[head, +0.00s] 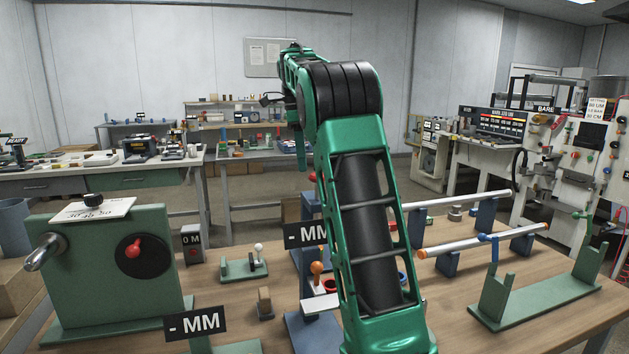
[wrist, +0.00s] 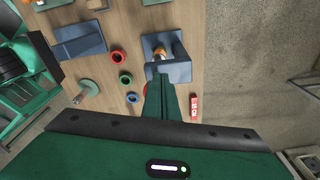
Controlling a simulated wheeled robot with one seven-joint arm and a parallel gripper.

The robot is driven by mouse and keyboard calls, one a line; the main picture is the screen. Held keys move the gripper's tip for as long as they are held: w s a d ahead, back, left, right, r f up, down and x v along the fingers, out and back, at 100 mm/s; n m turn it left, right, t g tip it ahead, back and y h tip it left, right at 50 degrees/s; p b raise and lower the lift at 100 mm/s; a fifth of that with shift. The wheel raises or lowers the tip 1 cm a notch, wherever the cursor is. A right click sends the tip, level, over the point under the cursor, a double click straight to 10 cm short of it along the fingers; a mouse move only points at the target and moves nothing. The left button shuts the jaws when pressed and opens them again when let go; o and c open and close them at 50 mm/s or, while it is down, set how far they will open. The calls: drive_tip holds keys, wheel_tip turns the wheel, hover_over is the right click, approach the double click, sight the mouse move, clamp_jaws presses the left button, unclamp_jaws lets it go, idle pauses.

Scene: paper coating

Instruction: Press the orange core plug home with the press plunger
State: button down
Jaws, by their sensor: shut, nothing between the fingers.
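My gripper (wrist: 160,82) shows in the wrist view as two green fingers closed together with nothing between them. The fingers point at a blue-grey stand (wrist: 180,72), which I take to be the press. A small orange and pale piece (wrist: 160,51), perhaps the core plug, shows at the stand beside the fingertips; how deep it sits I cannot tell. A red round part (wrist: 146,88), perhaps the plunger knob, is mostly hidden by the fingers. In the head view a red knob (head: 312,177) shows at my arm's left edge.
Red (wrist: 118,57), blue (wrist: 126,78) and green rings lie left of the fingers. A red-and-white item (wrist: 194,107) is at right.

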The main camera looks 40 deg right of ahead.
wheel_tip(320, 180, up, 6)
drive_tip(key=shift+w+a, duration=0.25)
idle(1.0)
